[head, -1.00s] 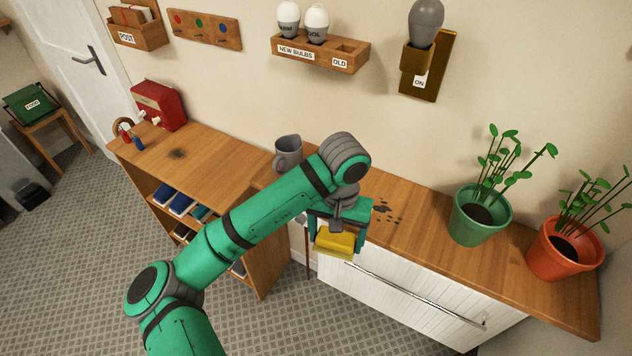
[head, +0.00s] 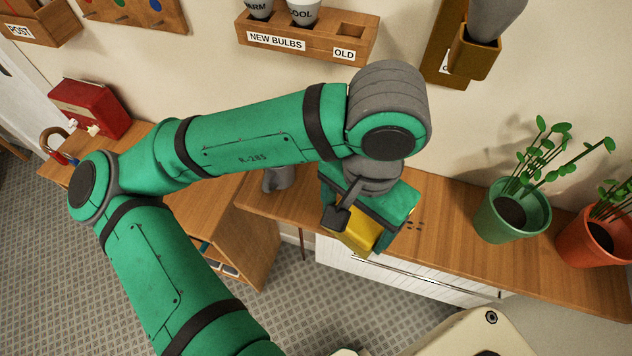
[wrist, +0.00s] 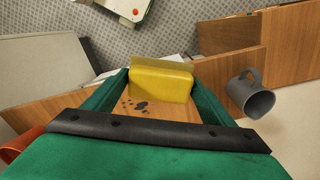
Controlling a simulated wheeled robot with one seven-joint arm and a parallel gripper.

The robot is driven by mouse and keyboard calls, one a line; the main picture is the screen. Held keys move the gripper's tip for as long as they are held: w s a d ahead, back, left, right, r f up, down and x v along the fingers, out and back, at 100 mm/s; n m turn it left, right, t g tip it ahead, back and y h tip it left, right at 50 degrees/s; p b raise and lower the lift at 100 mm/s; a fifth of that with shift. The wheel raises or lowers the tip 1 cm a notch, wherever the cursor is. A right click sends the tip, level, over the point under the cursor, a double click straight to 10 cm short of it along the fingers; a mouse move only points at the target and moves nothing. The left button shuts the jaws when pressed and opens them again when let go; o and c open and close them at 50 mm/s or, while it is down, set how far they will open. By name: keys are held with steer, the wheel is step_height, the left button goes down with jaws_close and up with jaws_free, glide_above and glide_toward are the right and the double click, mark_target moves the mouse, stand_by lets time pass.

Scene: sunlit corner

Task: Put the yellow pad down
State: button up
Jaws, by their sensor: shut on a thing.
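The yellow pad (head: 354,238) is held between the fingers of my gripper (head: 358,228), above the front edge of the wooden counter (head: 455,229). The gripper is shut on the pad. The arm hides part of the counter in the head view, and I cannot tell the exact height of the pad above the wood.
A green pot (head: 512,215) and an orange pot (head: 596,241) with plants stand at the right.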

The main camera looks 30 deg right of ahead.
steer(key=w+f, duration=0.2)
steer(key=w, duration=0.2)
steer(key=w+d+f, duration=0.1)
steer(key=w+f, duration=0.2)
steer(key=w, duration=0.1)
steer(key=w+d+f, duration=0.1)
steer(key=w+f, duration=0.2)
steer(key=w, duration=0.1)
steer(key=shift+f, duration=0.2)
steer(key=shift+w+d+f, duration=0.15)
steer(key=shift+w+f, duration=0.2)
steer(key=shift+f, duration=0.05)
steer(key=shift+w+f, duration=0.15)
steer(key=shift+f, duration=0.8)
steer(key=shift+w+f, duration=0.15)
steer(key=shift+f, duration=0.75)
steer(key=shift+f, duration=0.15)
steer(key=o, duration=1.1)
step_height(320, 180, up, 12)
steer(key=shift+r, duration=0.2)
